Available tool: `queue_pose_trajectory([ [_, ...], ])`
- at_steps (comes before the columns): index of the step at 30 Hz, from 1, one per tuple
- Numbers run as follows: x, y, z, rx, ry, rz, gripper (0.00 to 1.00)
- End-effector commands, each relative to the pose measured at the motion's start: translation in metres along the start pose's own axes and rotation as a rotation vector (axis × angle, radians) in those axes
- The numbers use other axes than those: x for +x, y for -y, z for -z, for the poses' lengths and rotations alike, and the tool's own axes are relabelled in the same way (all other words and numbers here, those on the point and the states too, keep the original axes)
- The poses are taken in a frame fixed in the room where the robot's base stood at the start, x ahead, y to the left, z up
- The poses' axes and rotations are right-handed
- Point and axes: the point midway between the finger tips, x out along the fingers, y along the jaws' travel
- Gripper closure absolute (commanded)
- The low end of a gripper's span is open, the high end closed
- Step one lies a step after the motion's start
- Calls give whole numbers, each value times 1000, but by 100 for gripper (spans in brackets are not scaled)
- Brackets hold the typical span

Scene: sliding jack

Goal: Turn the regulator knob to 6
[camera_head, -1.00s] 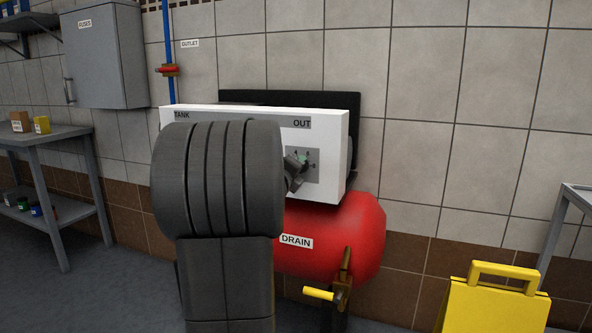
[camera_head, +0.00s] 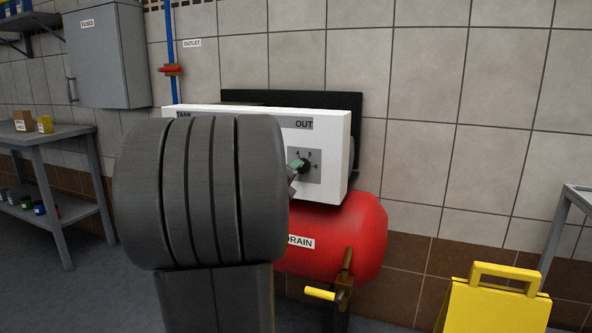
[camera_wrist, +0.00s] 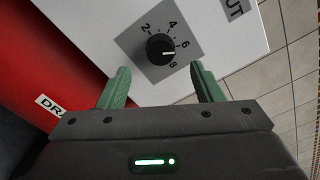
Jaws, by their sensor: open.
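The regulator knob (camera_wrist: 160,48) is black and round, on a grey dial plate (camera_wrist: 145,66) marked 2, 4, 6 and 8. Its white mark points to the right in the wrist view, seemingly between 6 and 8. The knob also shows in the head view (camera_head: 305,166), on the white panel (camera_head: 334,150) under the OUT label. My gripper (camera_wrist: 161,70) is open and empty. Its green fingers stand apart below the knob in the wrist view, with no visible contact. In the head view my arm hides most of the gripper and the panel's left part.
A red tank (camera_head: 355,235) with a DRAIN label and a yellow-handled valve (camera_head: 320,293) sits below the panel. A yellow folding sign (camera_head: 495,305) stands at the lower right. A workbench (camera_head: 65,134) is at the left.

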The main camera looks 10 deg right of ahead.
Motion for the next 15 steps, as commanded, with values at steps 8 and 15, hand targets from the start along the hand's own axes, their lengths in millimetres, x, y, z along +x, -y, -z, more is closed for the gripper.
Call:
queue_pose_trajectory([
  [8, -56, 1, -1, 1, 2, -1, 40],
  [15, -73, 0, 0, 0, 0, 0, 40],
])
